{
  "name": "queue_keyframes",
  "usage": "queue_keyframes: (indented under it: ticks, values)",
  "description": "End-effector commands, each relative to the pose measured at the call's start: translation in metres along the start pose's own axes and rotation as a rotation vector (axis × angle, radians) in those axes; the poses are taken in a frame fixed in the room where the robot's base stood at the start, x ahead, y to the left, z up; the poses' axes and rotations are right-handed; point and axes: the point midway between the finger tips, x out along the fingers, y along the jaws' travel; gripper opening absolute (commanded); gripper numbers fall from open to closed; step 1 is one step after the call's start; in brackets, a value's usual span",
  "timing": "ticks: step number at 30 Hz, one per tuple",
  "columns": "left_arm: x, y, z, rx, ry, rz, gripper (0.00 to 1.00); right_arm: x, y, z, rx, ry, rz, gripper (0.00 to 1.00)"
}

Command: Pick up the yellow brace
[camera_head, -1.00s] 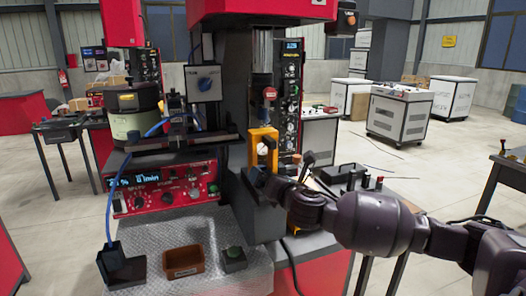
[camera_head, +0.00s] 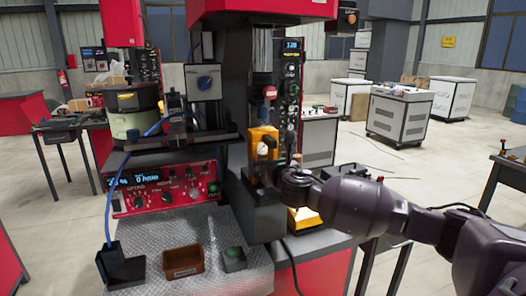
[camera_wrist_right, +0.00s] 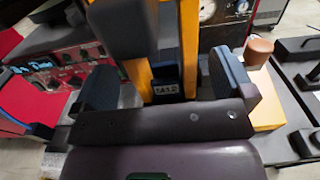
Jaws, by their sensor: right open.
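The yellow brace (camera_head: 263,134) stands upright at the machine's black column, above the work plate. Its lower part is hidden behind my right gripper in the head view. In the right wrist view, two yellow bars of the brace (camera_wrist_right: 190,48) rise between the fingers, with a dark block in front of them. My right gripper (camera_head: 262,172) is open. Its two dark padded fingers (camera_wrist_right: 165,80) are on either side of the brace, with gaps still visible. I cannot tell whether either finger touches it. My left gripper is not in view.
A yellow block (camera_head: 303,220) lies right of the column, under my right arm. A black bin (camera_head: 122,268), a brown bin (camera_head: 183,262) and a small box with a green top (camera_head: 234,259) stand on the metal plate. The red control panel (camera_head: 160,188) is left of the column.

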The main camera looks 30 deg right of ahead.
Motion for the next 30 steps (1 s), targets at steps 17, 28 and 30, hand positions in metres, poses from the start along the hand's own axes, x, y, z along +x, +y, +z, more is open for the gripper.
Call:
queue_keyframes:
  ticks: [17, 28, 30]
  values:
    - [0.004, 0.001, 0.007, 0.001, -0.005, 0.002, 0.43, 0.049, 0.002, -0.005, 0.001, 0.002, 0.0, 1.0]
    - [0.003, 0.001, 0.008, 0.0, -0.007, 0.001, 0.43, 0.049, 0.001, -0.005, 0.001, 0.001, 0.0, 0.68]
    - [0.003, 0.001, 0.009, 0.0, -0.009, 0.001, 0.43, 0.049, 0.001, -0.005, 0.001, 0.001, 0.0, 0.57]
